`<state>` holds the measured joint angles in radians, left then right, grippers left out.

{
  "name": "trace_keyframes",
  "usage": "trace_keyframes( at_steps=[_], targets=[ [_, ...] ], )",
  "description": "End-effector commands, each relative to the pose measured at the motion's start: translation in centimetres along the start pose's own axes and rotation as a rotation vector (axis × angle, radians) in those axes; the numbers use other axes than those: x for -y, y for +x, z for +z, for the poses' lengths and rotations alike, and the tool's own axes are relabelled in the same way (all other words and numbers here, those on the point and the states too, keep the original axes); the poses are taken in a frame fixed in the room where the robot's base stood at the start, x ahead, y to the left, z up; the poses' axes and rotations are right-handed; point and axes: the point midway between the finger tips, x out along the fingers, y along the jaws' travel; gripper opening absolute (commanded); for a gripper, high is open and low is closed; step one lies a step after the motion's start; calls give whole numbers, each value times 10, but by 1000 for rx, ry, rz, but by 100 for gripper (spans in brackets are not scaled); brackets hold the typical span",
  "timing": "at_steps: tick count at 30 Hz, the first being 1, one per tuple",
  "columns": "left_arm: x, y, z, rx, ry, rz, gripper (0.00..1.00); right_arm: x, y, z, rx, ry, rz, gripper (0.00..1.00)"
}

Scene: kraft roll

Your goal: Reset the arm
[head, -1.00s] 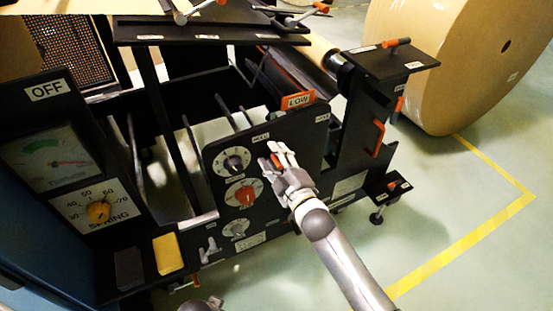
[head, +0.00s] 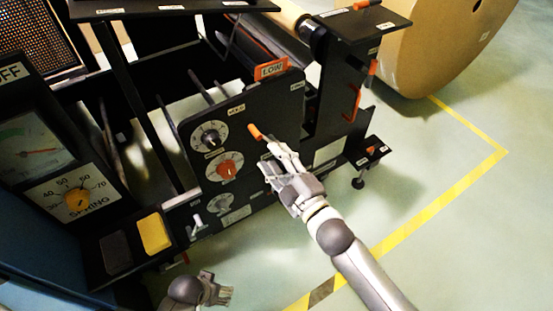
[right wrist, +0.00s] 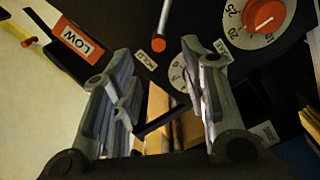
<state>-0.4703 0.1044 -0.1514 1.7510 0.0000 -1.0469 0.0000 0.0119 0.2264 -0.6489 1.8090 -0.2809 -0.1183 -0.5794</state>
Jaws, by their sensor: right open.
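My right gripper (head: 276,168) is in front of the black machine panel (head: 285,115), just below an orange-tipped lever (head: 254,131). In the right wrist view its two fingers (right wrist: 160,85) are spread apart with nothing gripped. The lever's orange tip (right wrist: 158,44) shows there beyond the fingertips, apart from them. My left gripper (head: 217,291) is low at the bottom edge of the head view, small and away from the panel; its jaw state is unclear.
The panel carries several dials, one with a red knob (head: 227,170), and an orange LOW tag (head: 271,69). A console with a yellow pad (head: 154,233) stands at left. A large kraft roll (head: 440,45) is behind right. Floor right of my arm is clear.

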Motion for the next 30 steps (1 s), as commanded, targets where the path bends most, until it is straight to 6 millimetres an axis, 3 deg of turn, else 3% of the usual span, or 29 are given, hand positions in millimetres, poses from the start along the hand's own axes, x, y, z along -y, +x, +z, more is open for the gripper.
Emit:
trace_keyframes(
  at_steps=[17,20,23,27,30],
  targets=[
    [0,0,0,0,0,0,79,4,-2,7,25,21,-10,41],
    [0,0,0,0,0,0,79,19,-12,35,122,107,-48,41],
    [0,0,0,0,0,0,79,50,-36,81,301,264,-112,41],
    [0,0,0,0,0,0,79,108,-98,147,611,530,-204,41],
    [0,0,0,0,0,0,79,149,-153,179,826,704,-256,41]
  ],
)
